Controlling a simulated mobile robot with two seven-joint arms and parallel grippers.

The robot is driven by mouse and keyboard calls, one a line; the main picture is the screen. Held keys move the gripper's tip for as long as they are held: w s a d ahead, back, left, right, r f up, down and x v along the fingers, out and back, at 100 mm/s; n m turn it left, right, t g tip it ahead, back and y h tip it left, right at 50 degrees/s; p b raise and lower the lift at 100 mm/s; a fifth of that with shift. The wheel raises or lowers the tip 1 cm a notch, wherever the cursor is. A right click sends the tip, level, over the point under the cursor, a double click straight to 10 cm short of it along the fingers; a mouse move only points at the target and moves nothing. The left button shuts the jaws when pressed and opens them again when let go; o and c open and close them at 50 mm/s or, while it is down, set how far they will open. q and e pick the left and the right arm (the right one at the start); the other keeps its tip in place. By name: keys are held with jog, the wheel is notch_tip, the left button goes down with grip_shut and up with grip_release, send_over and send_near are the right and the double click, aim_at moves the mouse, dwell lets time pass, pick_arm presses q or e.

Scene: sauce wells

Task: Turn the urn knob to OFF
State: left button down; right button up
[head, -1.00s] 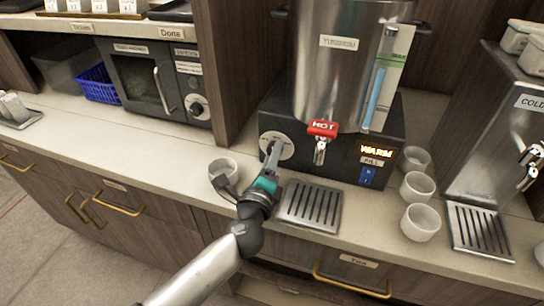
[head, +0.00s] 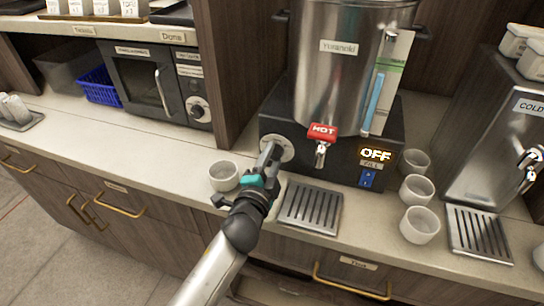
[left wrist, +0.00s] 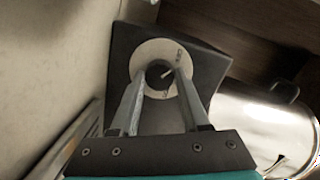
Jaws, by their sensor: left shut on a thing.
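The steel urn (head: 330,75) stands on a black base (head: 335,155) on the counter. Its knob has a pale round dial (head: 287,149) on the left of the base's front; the dial also shows in the left wrist view (left wrist: 148,58). My left gripper (head: 270,153) is shut on the knob (left wrist: 158,73), a finger on each side of it; the fingers hide much of the knob in the head view. The lit display (head: 376,154) on the base reads OFF. My right gripper is not in view.
A red HOT tap (head: 322,133) sticks out above a slotted drip tray (head: 311,207), right of my left gripper. A white cup (head: 224,176) stands close on its left. Several cups (head: 419,224) and a cold dispenser (head: 500,150) stand to the right.

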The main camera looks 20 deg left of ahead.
pick_arm(q)
jog(key=shift+n, duration=0.6)
jog(key=shift+c, duration=1.9)
grip_release()
jog(key=shift+s, duration=0.1)
jog(key=s+r, duration=0.1)
jog(key=s, duration=1.4)
jog(key=shift+r, duration=0.15)
